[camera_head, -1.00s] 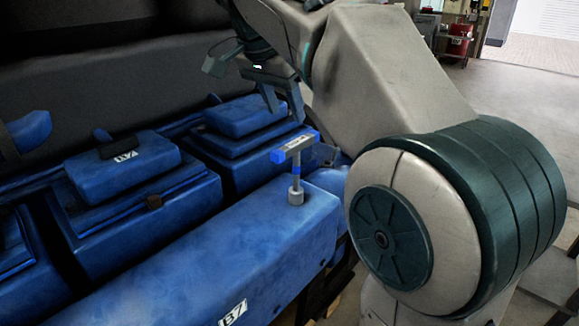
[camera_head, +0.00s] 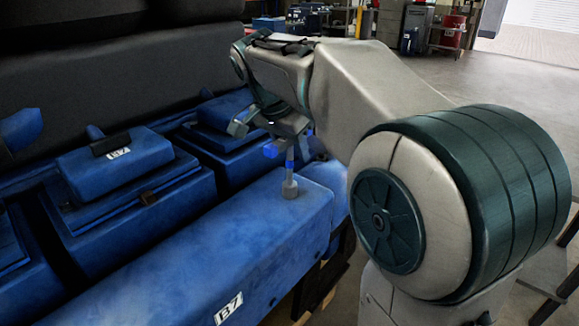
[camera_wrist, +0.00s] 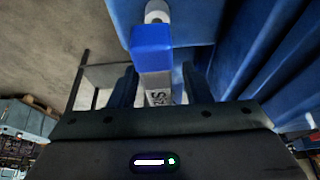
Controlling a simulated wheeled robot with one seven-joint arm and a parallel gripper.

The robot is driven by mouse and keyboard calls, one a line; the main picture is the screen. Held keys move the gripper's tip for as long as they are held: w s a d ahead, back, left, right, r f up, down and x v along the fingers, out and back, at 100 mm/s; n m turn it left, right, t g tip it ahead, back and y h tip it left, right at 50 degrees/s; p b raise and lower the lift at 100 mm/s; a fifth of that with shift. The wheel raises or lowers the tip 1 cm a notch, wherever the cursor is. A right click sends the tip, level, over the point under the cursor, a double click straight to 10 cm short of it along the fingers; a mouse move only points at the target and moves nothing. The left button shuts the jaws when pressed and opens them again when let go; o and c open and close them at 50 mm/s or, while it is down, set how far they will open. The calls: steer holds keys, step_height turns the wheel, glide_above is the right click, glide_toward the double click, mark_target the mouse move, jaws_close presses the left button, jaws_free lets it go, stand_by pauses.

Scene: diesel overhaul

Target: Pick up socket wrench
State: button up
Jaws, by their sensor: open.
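The socket wrench (camera_head: 290,180) stands upright on the blue engine ledge, with its grey socket end down and its blue and grey T-handle on top. My gripper (camera_head: 272,130) is at the handle and hides most of it in the head view. In the wrist view the wrench (camera_wrist: 153,50) shows its blue handle end and grey lettered bar running in between the two dark fingers of my gripper (camera_wrist: 158,85). The fingers are open, one on each side of the bar, with a visible gap at least on the right. Contact cannot be made out.
The blue engine ledge (camera_head: 240,245) runs along the front, clear around the wrench's foot. Blue raised covers (camera_head: 115,160) stand behind it to the left. A dark wall-like body (camera_head: 100,80) rises behind them. Open floor (camera_head: 520,85) and a red container (camera_head: 453,30) lie far right.

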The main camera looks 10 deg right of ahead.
steer(key=shift+w+d+f, duration=0.1)
steer(key=shift+d+f, duration=0.05)
steer(key=shift+f, duration=0.3)
jaws_close()
steer(key=shift+r, duration=0.1)
